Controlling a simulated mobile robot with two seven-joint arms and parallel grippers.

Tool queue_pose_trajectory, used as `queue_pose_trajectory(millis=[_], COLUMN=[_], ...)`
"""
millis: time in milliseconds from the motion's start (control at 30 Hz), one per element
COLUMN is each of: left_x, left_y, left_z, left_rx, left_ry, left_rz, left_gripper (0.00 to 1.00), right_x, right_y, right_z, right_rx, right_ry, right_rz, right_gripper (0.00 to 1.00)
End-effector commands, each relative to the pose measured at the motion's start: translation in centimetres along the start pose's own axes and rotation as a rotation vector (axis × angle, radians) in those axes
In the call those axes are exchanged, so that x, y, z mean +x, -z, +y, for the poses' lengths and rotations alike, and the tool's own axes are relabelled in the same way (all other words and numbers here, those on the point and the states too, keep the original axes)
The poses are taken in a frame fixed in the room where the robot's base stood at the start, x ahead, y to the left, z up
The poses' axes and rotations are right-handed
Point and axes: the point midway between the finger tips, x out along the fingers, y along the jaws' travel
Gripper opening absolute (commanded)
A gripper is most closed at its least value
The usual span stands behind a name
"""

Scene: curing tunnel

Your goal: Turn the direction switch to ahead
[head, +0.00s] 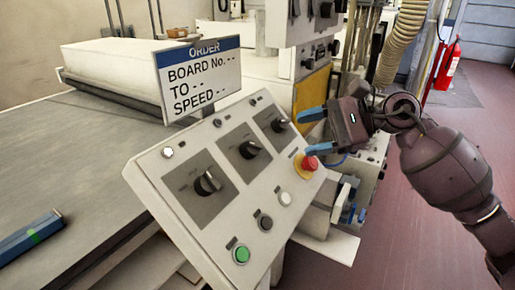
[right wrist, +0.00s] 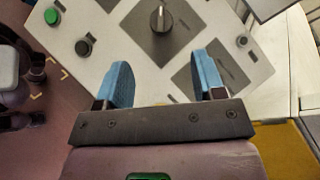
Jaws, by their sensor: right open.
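The slanted light control panel (head: 180,222) carries three black rotary switches: a front left one (head: 208,183), a middle one (head: 249,149) and a far right one (head: 279,125). Their labels are too small to read, so I cannot tell which is the direction switch. In the right wrist view, one switch knob (right wrist: 160,18) stands on a dark plate beyond the fingertips, its white mark roughly upright in the picture. My right gripper (head: 314,132) is open and empty at the panel's right side, with blue fingers apart; it also shows in the right wrist view (right wrist: 165,82). My left gripper is out of view.
A red emergency button (head: 309,163) sits close below the right gripper. White (head: 285,198), dark (head: 265,222) and green (head: 241,254) buttons line the panel's lower edge. An order sign (head: 202,80) stands behind the panel. A blue bar (head: 30,236) lies on the grey bed.

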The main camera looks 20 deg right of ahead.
Motion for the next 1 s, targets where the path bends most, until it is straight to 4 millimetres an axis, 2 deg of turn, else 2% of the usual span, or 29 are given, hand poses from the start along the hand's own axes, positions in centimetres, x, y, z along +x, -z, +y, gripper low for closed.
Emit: queue_pose_trajectory(millis=[167,700,1000], left_x=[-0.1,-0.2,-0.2], left_y=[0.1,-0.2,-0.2], left_z=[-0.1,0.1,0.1], left_rx=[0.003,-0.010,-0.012], left_ry=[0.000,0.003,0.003], left_rz=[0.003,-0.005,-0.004], left_gripper=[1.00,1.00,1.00], right_x=[0.9,9.2,10.7], right_y=[0.0,0.1,0.2], right_z=[-0.2,-0.1,-0.1], right_rx=[-0.036,-0.029,-0.029], right_ry=[-0.011,-0.009,-0.009], right_rz=[0.018,0.015,0.017], right_gripper=[0.63,0.63,0.63])
